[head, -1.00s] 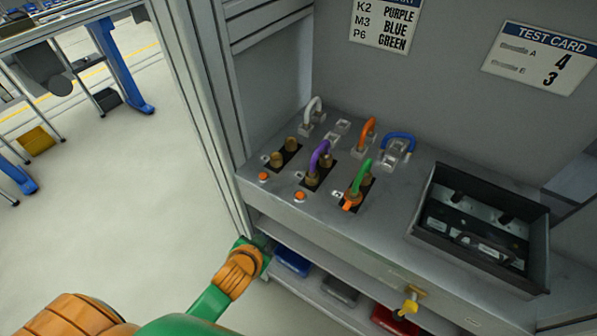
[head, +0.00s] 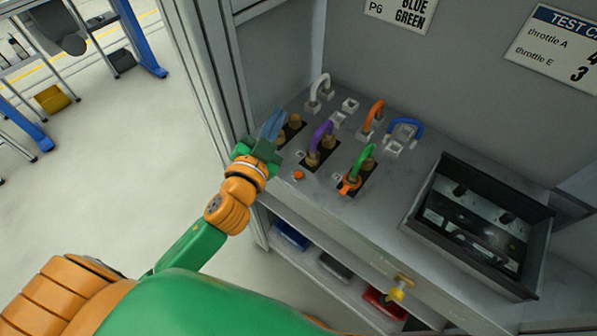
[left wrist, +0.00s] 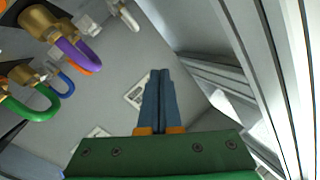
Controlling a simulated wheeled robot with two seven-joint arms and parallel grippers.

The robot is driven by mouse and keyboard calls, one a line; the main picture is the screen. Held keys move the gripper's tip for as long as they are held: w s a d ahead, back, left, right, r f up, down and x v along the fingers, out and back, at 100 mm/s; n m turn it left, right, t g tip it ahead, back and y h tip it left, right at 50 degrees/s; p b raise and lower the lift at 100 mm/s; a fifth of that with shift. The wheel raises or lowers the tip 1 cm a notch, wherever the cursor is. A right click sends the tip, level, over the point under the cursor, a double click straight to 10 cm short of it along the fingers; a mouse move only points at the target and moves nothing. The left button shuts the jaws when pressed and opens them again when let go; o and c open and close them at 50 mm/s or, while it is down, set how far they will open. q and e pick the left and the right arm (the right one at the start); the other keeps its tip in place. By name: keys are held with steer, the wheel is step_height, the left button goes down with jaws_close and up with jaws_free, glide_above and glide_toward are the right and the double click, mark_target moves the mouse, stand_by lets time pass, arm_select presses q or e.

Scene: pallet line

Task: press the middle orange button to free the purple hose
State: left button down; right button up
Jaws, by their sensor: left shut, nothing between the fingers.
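The purple hose (head: 321,134) is a small loop plugged into brass fittings on a dark plate on the grey bench. It also shows in the left wrist view (left wrist: 76,54). The middle orange button (head: 299,175) is on the bench in front of it. A green hose (head: 364,160) stands to the right, with another orange part (head: 349,186) at its foot. My left gripper (head: 273,123) is shut and empty, left of the purple hose near the left brass fittings. It hides the left orange button. In the wrist view its blue fingers (left wrist: 158,80) are together. My right gripper is out of view.
White (head: 319,88), orange (head: 374,113) and blue (head: 407,129) hoses stand behind. An open dark box (head: 420,226) is at the right. A metal frame post (head: 215,95) rises left of the bench. Signs hang on the back wall. A shelf lies below.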

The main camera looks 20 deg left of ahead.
arm_select(q)
steer(key=d+r+m+t+h, duration=0.3)
steer(key=d+r+m+h, duration=0.25)
steer(key=r, duration=0.25)
steer(key=s+d+r+m+g+h, duration=0.25)
steer(key=d+m+g+h, duration=0.3)
steer(key=m, duration=0.35)
steer(key=s+d+r+m+g+h, duration=0.1)
steer(key=s+d+m+g+h, duration=0.35)
steer(key=m+h, duration=0.35)
step_height(320, 180, down, 9)
steer(key=a+m+g+y, duration=0.1)
steer(key=m+g+y, duration=0.4)
steer(key=m+y, duration=0.15)
steer(key=w+a+f+n+t+y, duration=0.1)
steer(key=w+a+f+y, duration=0.3)
steer(key=a+y, duration=0.3)
steer(key=a, duration=0.3)
steer(key=shift+p, duration=0.3)
steer(key=shift+w, duration=0.1)
